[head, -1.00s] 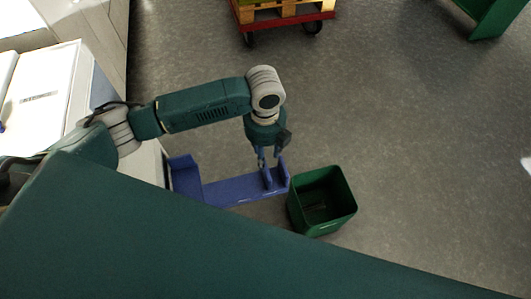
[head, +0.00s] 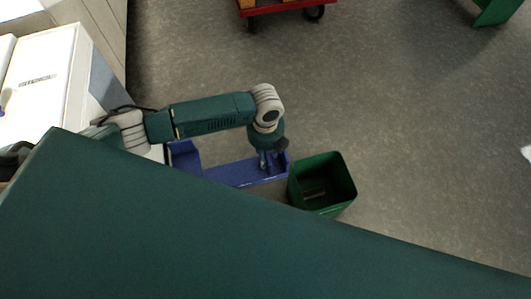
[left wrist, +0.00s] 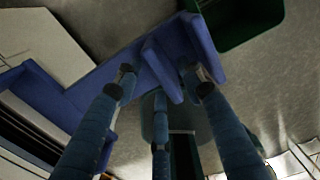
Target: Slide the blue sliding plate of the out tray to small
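The blue out tray (head: 232,174) extends from the white machine at the left, with an upright wall at its far right end. The blue sliding plate (left wrist: 160,66) stands upright just inside the end wall (left wrist: 204,48), as the left wrist view shows. My left gripper (head: 268,164) is down at that end of the tray. In the left wrist view its fingers (left wrist: 160,84) straddle the plate: one to its left, one in the gap before the end wall, one lower in the middle. They look spread, with gaps beside the plate; contact is unclear. My right gripper is out of view.
A green open bin (head: 322,184) stands close to the tray's right end. A red cart (head: 285,8) and a green object (head: 494,10) are at the back. The white machine (head: 45,85) is at the left. Grey floor is clear beyond the bin.

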